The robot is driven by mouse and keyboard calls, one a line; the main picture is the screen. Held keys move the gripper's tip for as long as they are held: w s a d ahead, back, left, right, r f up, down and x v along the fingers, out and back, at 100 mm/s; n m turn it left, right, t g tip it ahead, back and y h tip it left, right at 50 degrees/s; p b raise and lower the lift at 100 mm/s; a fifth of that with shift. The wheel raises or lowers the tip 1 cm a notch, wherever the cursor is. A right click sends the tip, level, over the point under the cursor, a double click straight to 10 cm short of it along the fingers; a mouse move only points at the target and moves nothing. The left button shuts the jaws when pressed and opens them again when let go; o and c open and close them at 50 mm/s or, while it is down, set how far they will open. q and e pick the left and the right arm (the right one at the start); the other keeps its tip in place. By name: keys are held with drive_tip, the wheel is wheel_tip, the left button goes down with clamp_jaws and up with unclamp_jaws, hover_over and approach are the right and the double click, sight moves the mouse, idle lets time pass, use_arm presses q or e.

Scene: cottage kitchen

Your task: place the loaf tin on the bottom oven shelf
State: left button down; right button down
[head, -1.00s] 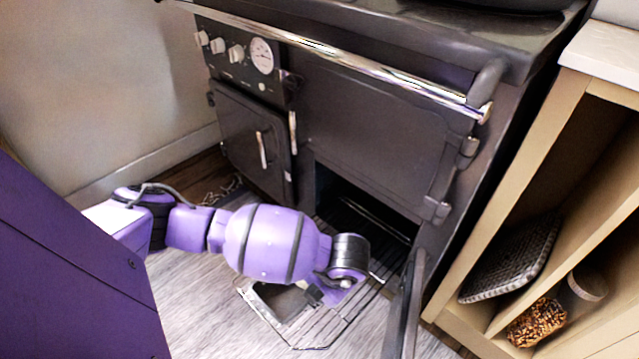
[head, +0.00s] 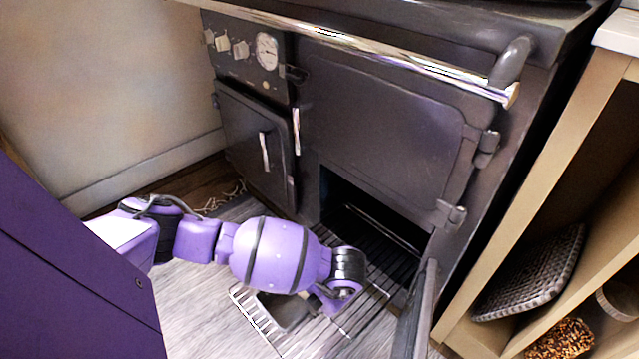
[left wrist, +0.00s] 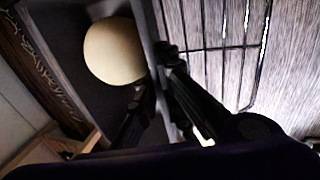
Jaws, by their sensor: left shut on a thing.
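The dark loaf tin (head: 288,311) is low in front of the open oven, over the pulled-out wire shelf (head: 362,322). A round pale lump (left wrist: 115,50) lies inside the tin in the left wrist view. My left gripper (head: 325,300) is shut on the tin's side wall (left wrist: 150,32), with one finger on each side of it in the wrist view. My left forearm hides part of the tin, and I cannot tell whether the tin touches the shelf wires. The lower oven opening (head: 372,222) is dark inside. My right gripper is not in view.
The open oven door (head: 414,312) stands out at the right of the shelf. A chrome rail (head: 370,45) crosses the oven front above. Wooden shelving at the right holds a woven tray (head: 530,272) and jars. Bare floor (head: 195,315) lies to the left.

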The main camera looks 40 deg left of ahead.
use_arm(q)
drive_tip(key=c, duration=2.4)
unclamp_jaws()
drive_tip(key=o, duration=0.5)
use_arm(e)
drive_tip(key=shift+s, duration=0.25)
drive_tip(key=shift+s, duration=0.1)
